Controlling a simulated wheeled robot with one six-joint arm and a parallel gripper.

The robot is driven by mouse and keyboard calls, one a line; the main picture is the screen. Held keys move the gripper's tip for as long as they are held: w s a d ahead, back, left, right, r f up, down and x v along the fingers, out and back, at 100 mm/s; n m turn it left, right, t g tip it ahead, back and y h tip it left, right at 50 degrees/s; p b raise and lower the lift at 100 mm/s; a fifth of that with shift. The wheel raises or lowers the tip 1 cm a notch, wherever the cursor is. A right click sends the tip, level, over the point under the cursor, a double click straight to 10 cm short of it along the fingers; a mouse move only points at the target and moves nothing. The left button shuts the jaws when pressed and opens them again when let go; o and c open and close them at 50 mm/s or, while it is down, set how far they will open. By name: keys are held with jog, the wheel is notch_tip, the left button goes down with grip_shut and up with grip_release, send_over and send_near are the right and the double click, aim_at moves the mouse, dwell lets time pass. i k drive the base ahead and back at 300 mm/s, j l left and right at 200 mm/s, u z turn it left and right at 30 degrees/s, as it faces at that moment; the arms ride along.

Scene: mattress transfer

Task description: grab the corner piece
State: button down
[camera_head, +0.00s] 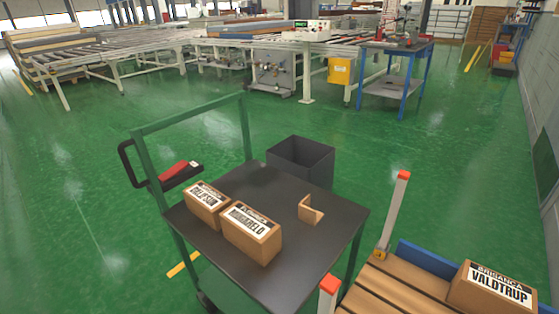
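The corner piece (312,214) is a small brown L-shaped angle. It sits on the right part of the dark top of a green-framed cart (262,190), apart from the boxes. Nothing covers it. My gripper does not show in the head camera view, so its opening and its place relative to the corner piece are hidden.
Two labelled brown boxes, (204,207) and (252,237), stand left on the cart. A dark open bin (301,163) is at its far edge. A slatted wooden platform (385,292) with orange-capped posts (393,215) and another box (490,292) lies right.

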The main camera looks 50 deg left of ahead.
aim_at(310, 215)
jog(key=k+l+u, duration=0.15)
jog(key=k+u, duration=0.3)
jog(key=k, duration=0.35)
jog(key=k+j+u, duration=0.15)
jog(key=k+u, duration=0.3)
jog(key=k, duration=0.3)
jog(key=i+j, duration=0.1)
jog(key=i, duration=1)
jog(key=i+j+z, duration=0.1)
jog(key=i, duration=0.45)
jog(key=i+j, duration=0.2)
jog(key=i, duration=0.35)
